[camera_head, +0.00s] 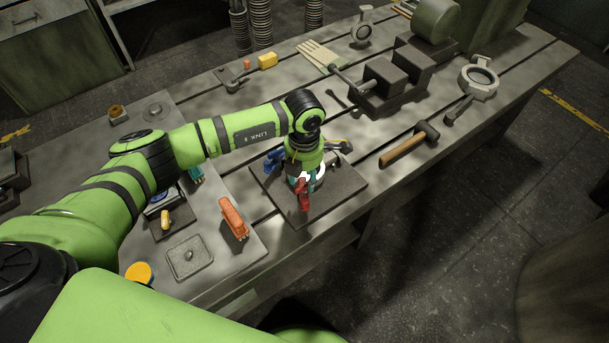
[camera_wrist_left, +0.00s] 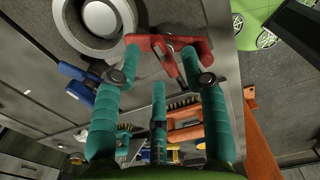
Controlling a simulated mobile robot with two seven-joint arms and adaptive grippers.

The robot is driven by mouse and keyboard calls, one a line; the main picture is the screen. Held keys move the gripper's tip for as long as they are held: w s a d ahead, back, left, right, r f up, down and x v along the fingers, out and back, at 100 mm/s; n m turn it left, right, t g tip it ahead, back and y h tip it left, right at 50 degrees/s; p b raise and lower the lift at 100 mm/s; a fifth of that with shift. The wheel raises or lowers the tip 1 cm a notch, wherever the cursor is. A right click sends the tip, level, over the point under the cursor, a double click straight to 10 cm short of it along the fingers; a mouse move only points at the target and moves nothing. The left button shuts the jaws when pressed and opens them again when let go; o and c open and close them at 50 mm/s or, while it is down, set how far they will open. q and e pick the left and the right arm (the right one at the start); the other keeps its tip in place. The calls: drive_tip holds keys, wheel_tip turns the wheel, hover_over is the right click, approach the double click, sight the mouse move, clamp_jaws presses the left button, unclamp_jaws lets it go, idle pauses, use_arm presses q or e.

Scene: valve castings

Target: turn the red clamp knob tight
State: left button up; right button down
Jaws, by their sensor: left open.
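The red clamp knob (camera_head: 303,196) stands at the near side of a dark plate (camera_head: 345,186) on the bench. In the left wrist view the red knob (camera_wrist_left: 165,46) has two arms and lies at and between the fingertips. My left gripper (camera_wrist_left: 161,58) is open, with its teal fingers around the knob; I cannot tell whether they touch it. In the head view my left gripper (camera_head: 304,181) points down over the fixture and partly hides it. A round grey valve casting (camera_wrist_left: 68,30) with a pale centre sits beside the knob. My right gripper is not in view.
A blue clamp (camera_head: 273,160) is left of the gripper; it also shows in the left wrist view (camera_wrist_left: 80,92). A hammer (camera_head: 405,147) and vise (camera_head: 392,80) are to the right. The bench edge is close.

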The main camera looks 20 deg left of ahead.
use_arm(q)
drive_tip(key=shift+f, duration=0.85)
clamp_jaws()
